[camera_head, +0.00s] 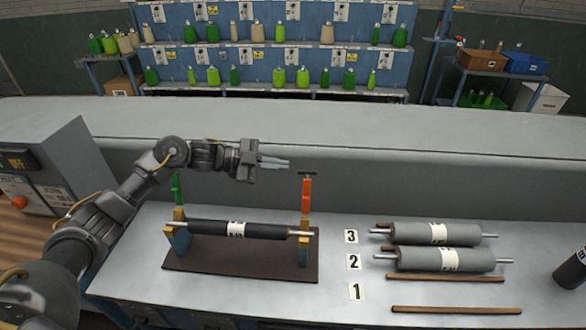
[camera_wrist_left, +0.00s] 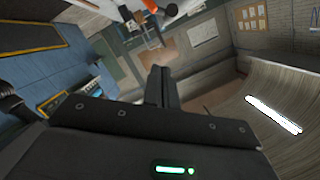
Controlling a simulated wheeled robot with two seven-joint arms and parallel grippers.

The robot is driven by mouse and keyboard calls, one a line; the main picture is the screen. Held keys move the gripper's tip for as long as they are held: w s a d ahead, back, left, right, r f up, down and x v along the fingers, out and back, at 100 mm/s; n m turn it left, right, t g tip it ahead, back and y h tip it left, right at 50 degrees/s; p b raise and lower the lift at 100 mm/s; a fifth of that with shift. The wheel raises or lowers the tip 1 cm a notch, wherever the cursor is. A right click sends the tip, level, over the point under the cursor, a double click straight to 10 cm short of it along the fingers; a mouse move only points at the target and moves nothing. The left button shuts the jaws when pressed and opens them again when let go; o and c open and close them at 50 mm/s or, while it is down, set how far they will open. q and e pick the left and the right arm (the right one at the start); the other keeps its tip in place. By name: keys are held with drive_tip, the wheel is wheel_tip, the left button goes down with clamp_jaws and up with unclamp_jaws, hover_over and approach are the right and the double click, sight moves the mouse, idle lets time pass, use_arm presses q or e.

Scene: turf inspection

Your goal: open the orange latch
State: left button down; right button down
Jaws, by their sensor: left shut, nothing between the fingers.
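The orange latch (camera_head: 306,196) stands upright above the right post of a roller stand, with a dark crossbar at its top. My left gripper (camera_head: 287,163) is shut and empty. In the head view its fingers point right, and their tips end just left of the latch's top, apart from it in the picture. The depth gap is hard to tell. The shut fingers also show in the left wrist view (camera_wrist_left: 162,88). A small orange piece shows at the top edge there, but I cannot tell whether it is the latch. My right gripper is not in view.
A black roller (camera_head: 240,229) lies across the stand on a dark base plate (camera_head: 235,268). A green latch (camera_head: 177,188) stands upright at the left post. Grey rollers (camera_head: 410,233) and brown rods lie right, beside number cards. A raised ledge (camera_head: 400,175) runs behind.

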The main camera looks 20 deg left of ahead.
use_arm(q)
drive_tip(key=b+v, duration=0.1)
drive_tip(key=v, duration=0.3)
drive_tip(key=shift+s+a, duration=0.1)
drive_tip(key=shift+a, duration=0.3)
